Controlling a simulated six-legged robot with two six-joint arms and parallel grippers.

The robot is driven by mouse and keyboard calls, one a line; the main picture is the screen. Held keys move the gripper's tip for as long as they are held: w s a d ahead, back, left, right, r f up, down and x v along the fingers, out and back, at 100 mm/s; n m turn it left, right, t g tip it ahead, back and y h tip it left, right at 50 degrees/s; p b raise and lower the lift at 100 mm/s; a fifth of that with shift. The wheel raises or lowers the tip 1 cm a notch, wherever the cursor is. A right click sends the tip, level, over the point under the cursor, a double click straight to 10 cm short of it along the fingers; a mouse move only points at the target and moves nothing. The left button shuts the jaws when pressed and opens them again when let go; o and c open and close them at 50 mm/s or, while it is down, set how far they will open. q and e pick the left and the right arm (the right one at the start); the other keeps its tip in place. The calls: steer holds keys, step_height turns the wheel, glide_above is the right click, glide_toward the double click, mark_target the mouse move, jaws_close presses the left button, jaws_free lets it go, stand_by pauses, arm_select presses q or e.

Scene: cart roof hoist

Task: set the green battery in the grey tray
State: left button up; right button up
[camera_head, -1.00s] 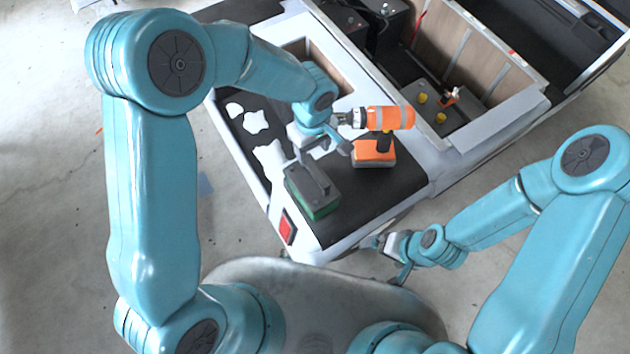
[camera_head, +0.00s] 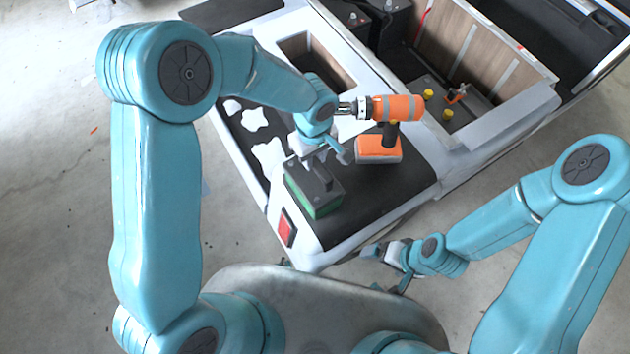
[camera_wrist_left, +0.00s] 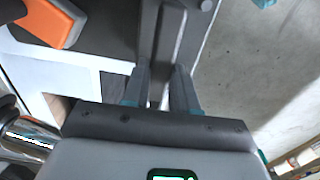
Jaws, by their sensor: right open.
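The green battery (camera_head: 316,207) has a grey top with a raised handle and stands on the black deck near its front edge. My left gripper (camera_head: 322,158) is at the handle from above. In the left wrist view the fingers (camera_wrist_left: 162,85) lie on either side of a grey bar of the handle (camera_wrist_left: 163,55); I cannot tell whether they press on it. A grey part with yellow knobs (camera_head: 436,112), perhaps the grey tray, sits low in the bay at the right. My right gripper (camera_head: 385,268) is open and empty in front of the deck's front edge.
An orange cordless drill (camera_head: 398,107) stands on its orange base (camera_head: 378,149) right of the battery, close to my left gripper. A white-rimmed opening (camera_head: 315,62) lies behind. White patches (camera_head: 255,120) and a red light (camera_head: 286,228) mark the left side. Black boxes (camera_head: 390,28) stand at the back.

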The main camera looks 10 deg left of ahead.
arm_select(q)
jaws_close()
steer(key=shift+r, duration=0.1)
steer(key=shift+r, duration=0.2)
steer(key=shift+r+p, duration=1.25)
steer(key=shift+r, duration=1.05)
